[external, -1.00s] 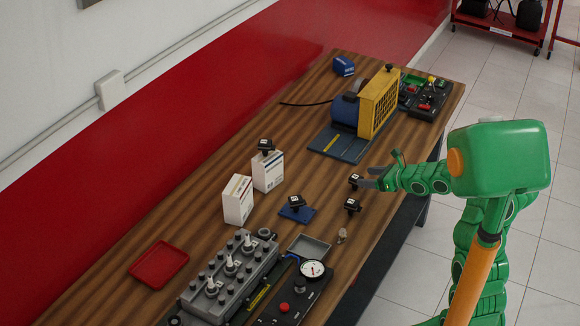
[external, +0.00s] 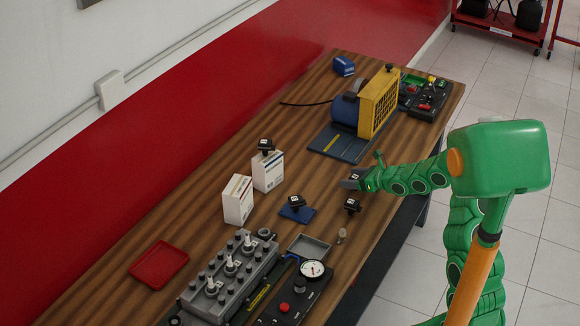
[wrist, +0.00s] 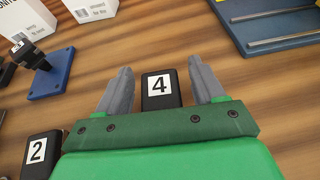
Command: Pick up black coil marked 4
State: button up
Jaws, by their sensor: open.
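The black coil marked 4 (wrist: 161,89) stands on the wooden table, between the two open fingers of my gripper (wrist: 161,88) in the wrist view. There is a small gap on each side, and its lower part is hidden by the gripper body. In the external view my gripper (external: 353,180) is low over the table and largely covers this coil. A second black coil marked 2 (wrist: 38,152) stands to the left in the wrist view; it also shows in the external view (external: 352,205), nearer the camera.
Another black coil (external: 296,202) is on a blue plate (external: 285,214). A yellow-framed unit on a blue base (external: 343,143) stands beyond my gripper.

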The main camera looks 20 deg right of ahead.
aim_at(350, 175)
jog(key=shift+w+a, duration=0.2)
jog(key=c, duration=1.1)
jog(key=shift+c, duration=0.2)
jog(key=shift+r, duration=0.5)
notch_tip(350, 175, up, 2)
jog(key=shift+r, duration=0.15)
jog(key=s+d+r, duration=0.1)
jog(key=s+r, duration=0.8)
jog(key=s, duration=0.5)
jog(key=shift+d+r, duration=0.2)
jog(key=shift+r, duration=0.15)
